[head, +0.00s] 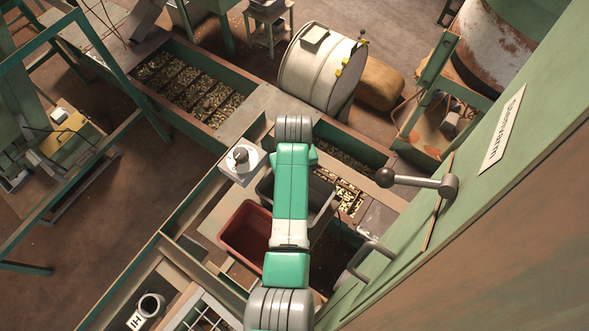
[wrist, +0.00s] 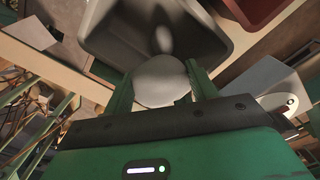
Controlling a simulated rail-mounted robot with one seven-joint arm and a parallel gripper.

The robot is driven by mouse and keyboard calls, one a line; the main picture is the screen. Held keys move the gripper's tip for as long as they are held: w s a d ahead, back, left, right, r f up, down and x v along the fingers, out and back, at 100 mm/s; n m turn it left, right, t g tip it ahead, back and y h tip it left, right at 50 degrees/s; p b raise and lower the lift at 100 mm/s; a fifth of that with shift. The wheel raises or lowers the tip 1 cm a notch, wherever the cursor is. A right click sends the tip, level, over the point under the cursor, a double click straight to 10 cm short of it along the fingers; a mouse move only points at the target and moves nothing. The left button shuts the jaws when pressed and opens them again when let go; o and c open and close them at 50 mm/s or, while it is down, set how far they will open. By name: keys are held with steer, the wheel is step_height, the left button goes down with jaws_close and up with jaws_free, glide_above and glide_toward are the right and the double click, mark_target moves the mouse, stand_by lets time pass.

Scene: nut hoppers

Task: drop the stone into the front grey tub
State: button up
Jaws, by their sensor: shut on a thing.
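My gripper (wrist: 160,82) is shut on the stone (wrist: 162,86), a pale grey rounded lump between its two green fingers in the wrist view. A grey tub (wrist: 112,24) lies beyond the stone in that view, its mouth facing the gripper, with a pale blurred patch inside that I cannot make out. In the head view the grey tub (head: 322,190) shows beside my arm, which covers its middle. The gripper and stone are hidden behind my arm there. The height of the stone above the tub cannot be told.
A red-brown tub (head: 243,229) stands left of the grey one. A pale plate with a round knob (head: 241,158) is near my arm's far end. Hoppers of nuts (head: 190,85) and a white drum (head: 318,68) lie farther back. A green cabinet with a lever (head: 420,182) stands right.

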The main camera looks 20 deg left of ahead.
step_height(320, 180, down, 5)
steer(key=b, duration=0.3)
steer(key=shift+r+b, duration=0.2)
steer(key=shift+b, duration=0.2)
steer(key=shift+r, duration=0.1)
steer(key=o, duration=1.2)
steer(key=shift+c, duration=0.2)
steer(key=shift+r, duration=0.1)
step_height(320, 180, up, 8)
steer(key=shift+f, duration=0.15)
